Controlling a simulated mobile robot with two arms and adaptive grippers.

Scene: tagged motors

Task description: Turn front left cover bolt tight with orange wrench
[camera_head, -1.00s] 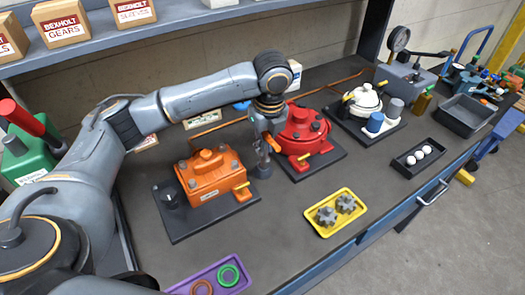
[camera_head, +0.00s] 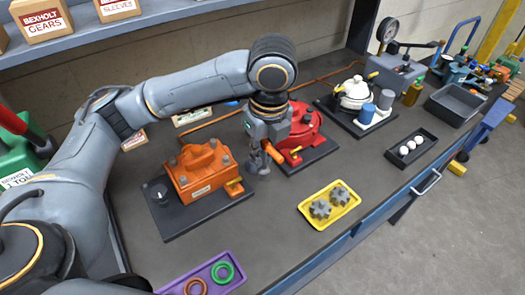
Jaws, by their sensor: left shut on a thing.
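My left gripper (camera_head: 262,160) hangs from the arm coming in from the left, just right of the orange motor (camera_head: 203,170). It is shut on the orange wrench (camera_head: 276,154). Only a short orange length of the wrench shows beside the fingers; its far end is hidden or too small to make out. The orange motor sits on a dark base plate (camera_head: 178,225), with grey bolts at the corners of its cover. The front left cover bolt (camera_head: 183,181) shows uncovered, and the gripper is apart from it. My right gripper is not in view.
A red motor (camera_head: 303,128) stands close behind the gripper. A white motor (camera_head: 356,93) is farther right. A yellow tray with gears (camera_head: 311,217), a purple tray with rings (camera_head: 240,279) and a black tray with white balls (camera_head: 425,136) lie toward the front. The bench between them is clear.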

